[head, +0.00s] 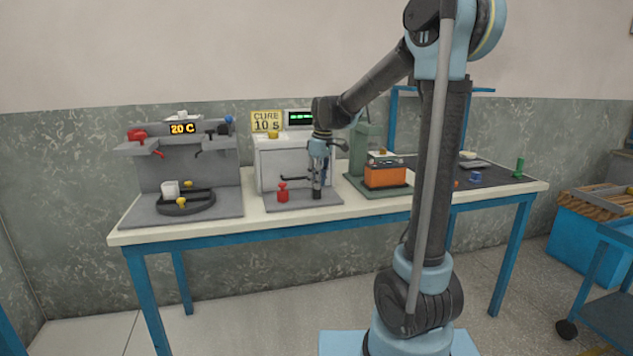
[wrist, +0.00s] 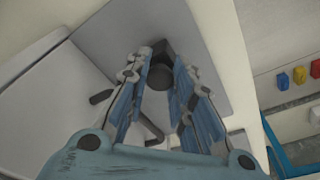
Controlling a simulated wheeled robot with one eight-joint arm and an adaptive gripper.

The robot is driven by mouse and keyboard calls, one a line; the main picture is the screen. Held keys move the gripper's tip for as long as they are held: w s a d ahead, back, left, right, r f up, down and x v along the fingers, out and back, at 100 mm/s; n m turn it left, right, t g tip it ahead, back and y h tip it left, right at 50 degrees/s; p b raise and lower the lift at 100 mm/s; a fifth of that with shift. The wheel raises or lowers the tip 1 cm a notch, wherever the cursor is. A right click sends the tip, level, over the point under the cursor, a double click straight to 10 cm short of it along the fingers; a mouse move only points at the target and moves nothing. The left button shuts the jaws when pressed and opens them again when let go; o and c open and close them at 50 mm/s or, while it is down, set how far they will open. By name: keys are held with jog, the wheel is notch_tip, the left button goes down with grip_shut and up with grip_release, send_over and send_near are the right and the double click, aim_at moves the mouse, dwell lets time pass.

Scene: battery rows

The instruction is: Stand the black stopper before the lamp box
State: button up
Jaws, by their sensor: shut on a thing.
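The black stopper (head: 317,195) is between the fingertips of my gripper (head: 317,183), in front of the white lamp box (head: 268,168). It is upright at the right part of the grey plate (head: 300,202) before that box. I cannot tell whether its foot touches the plate. In the wrist view the stopper (wrist: 161,74) shows between both fingers of my gripper (wrist: 160,70), over the grey plate (wrist: 205,35). My gripper is shut on it. The arm hides part of the lamp box's right side.
A red stopper (head: 283,194) stands on the plate to the left. An orange battery (head: 385,174) sits on a green base to the right. A dark mat (head: 497,177) lies at the right end.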

jog(key=o, duration=1)
jog(key=shift+f, duration=0.1)
jog(key=shift+c, duration=0.2)
notch_tip(320, 180, up, 12)
jog(key=d, duration=0.1)
jog(key=s+d+f+m, duration=0.3)
jog(key=s+d, duration=0.4)
jog(key=s, duration=0.1)
jog(key=s+d+f+m, duration=0.4)
jog(key=s+d+f, duration=0.2)
jog(key=s+f, duration=0.4)
jog(key=s+d+f+m+t+h, duration=0.1)
jog(key=s+d+f+m, duration=0.4)
jog(key=s+f, duration=0.6)
jog(key=s+d, duration=0.2)
jog(key=shift+s, duration=0.35)
